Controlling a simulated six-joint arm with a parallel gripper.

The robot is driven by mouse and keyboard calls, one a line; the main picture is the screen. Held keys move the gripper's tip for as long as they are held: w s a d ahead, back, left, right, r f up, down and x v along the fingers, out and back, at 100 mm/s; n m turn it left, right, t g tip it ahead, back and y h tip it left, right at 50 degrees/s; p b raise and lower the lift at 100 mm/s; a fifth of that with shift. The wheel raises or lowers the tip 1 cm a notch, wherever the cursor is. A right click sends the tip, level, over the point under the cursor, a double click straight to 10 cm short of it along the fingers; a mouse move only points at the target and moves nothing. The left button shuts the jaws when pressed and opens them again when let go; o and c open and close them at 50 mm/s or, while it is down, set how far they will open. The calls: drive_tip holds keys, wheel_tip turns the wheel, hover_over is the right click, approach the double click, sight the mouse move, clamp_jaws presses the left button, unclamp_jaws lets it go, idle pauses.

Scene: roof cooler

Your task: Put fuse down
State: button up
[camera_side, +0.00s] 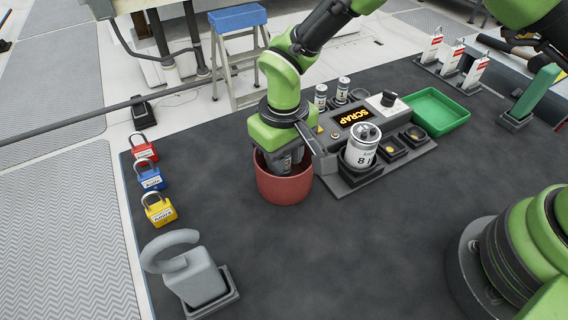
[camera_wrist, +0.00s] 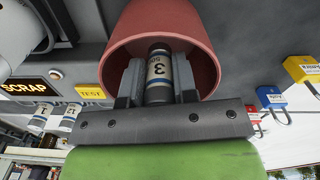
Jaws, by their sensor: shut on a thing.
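My gripper (camera_side: 285,162) points down into the mouth of a red round bin (camera_side: 285,188) on the dark mat. In the wrist view the fuse (camera_wrist: 159,70), a grey and cream cylinder marked 3, stands between the two grey jaws, which are shut on it. The red bin's wall (camera_wrist: 190,25) surrounds the fuse's far end there. Whether the fuse touches the bin's floor is hidden. The tester's display (camera_side: 352,117) reads SCRAP in both views.
Two small fuses (camera_side: 343,88) stand behind. A green tray (camera_side: 437,111) lies at right. Padlocks (camera_side: 150,176) line the left edge. The mat's front middle is clear.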

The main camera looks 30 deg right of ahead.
drive_tip(key=shift+f, duration=1.25)
drive_tip(key=o, duration=0.9)
drive_tip(key=shift+f, duration=0.1)
